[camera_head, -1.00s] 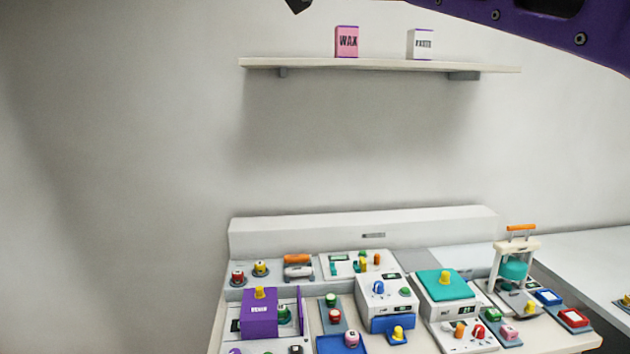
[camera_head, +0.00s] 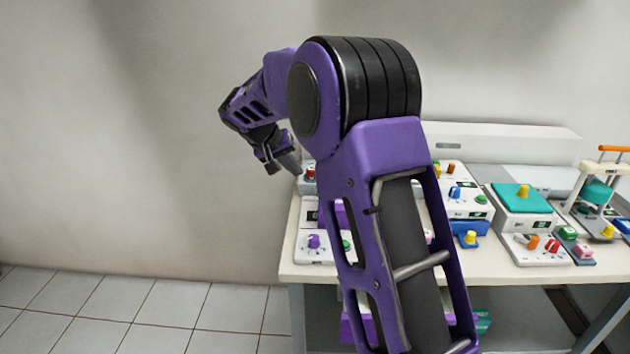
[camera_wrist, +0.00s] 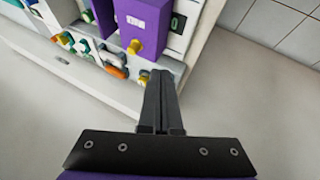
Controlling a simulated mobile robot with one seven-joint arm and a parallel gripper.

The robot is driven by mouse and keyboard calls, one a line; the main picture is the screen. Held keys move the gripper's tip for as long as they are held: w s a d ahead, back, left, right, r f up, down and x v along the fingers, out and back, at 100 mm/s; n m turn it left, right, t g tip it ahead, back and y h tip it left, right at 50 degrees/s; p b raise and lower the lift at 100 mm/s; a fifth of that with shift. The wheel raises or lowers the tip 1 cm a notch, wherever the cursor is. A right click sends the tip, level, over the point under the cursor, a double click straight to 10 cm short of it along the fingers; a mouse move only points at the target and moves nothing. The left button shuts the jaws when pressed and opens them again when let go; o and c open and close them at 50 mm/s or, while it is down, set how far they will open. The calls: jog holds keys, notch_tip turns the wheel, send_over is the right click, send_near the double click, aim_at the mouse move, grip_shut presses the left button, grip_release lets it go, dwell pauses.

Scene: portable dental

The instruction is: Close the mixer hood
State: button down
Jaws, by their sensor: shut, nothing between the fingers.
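No label in these frames reads "mixer", so I cannot tell for certain which unit has the mixer hood. A purple box-shaped cover (camera_wrist: 142,18) with a white label and a yellow knob sits on a bench unit. In the head view my arm hides most of it. My gripper (camera_head: 284,168) is at the bench's back left corner, above or beside the small knobs there. In the wrist view my gripper (camera_wrist: 160,74) is shut and empty. Contact with the knobs cannot be judged.
The white bench (camera_head: 460,272) carries several units with coloured knobs. A teal-lidded unit (camera_head: 520,198) and a white-framed device with an orange handle (camera_head: 614,149) stand to the right. An orange-handled piece (camera_wrist: 116,72) is near my fingers. Tiled floor (camera_head: 130,310) is clear at left.

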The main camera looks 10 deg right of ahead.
jog(key=w+d+f, duration=0.1)
jog(key=d+f, duration=0.1)
jog(key=w+d+f, duration=0.1)
jog(key=d+f, duration=0.2)
jog(key=w+d+f, duration=0.1)
jog(key=d+f, duration=0.1)
jog(key=d, duration=0.1)
jog(key=shift+w+f, duration=0.3)
jog(key=shift+w, duration=0.05)
jog(key=shift+d, duration=0.3)
jog(key=shift+b, duration=0.3)
jog(key=d, duration=0.2)
jog(key=s+d+b, duration=0.1)
jog(key=d, duration=0.1)
jog(key=d+b, duration=0.1)
jog(key=d, duration=0.1)
jog(key=shift+s+d, duration=0.1)
jog(key=shift+s, duration=0.25)
jog(key=shift+d, duration=0.1)
